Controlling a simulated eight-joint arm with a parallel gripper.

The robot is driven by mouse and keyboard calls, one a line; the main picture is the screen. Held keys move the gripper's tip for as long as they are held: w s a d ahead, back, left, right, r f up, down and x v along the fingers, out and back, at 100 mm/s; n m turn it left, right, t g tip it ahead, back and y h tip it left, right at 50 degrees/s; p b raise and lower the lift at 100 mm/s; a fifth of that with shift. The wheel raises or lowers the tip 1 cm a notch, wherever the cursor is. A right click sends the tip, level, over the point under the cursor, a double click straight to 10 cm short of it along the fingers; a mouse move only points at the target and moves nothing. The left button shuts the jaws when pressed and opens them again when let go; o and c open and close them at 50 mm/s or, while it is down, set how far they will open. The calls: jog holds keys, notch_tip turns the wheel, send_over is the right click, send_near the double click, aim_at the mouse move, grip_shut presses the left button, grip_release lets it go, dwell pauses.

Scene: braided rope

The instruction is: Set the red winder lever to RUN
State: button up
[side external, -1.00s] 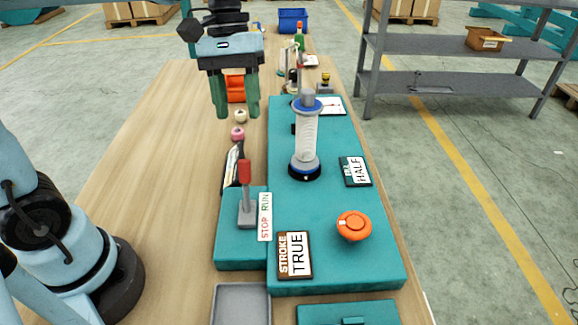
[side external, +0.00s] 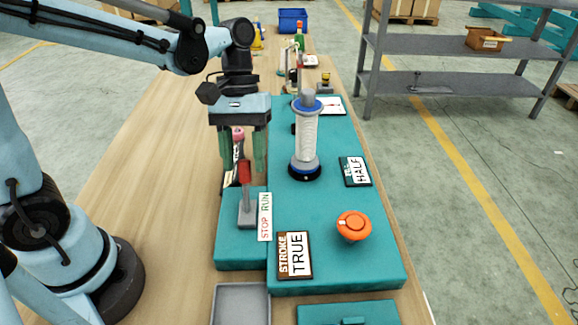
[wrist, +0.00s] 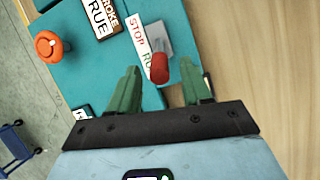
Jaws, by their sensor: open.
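The red winder lever (side external: 245,173) stands roughly upright on its grey base, on the small teal block at the left of the machine. It also shows in the wrist view (wrist: 160,69), between and just beyond my fingers. The STOP/RUN label (side external: 265,216) lies right of the lever, with STOP at the near end and RUN at the far end. My gripper (side external: 242,165) is open and empty, pointing down, its green fingers on either side of the red grip in the side view. Whether a finger touches the grip cannot be told. In the wrist view my gripper (wrist: 162,88) is spread wide.
A white rope spool (side external: 304,140) stands right of my gripper on the teal bed (side external: 330,205). An orange knob (side external: 353,226), a STROKE TRUE plate (side external: 294,255) and a HALF plate (side external: 355,171) sit there too. A grey tray (side external: 240,303) lies in front. The table to the left is clear.

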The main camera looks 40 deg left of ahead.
aim_at(246, 185)
jog(key=shift+x, duration=1.1)
grip_shut()
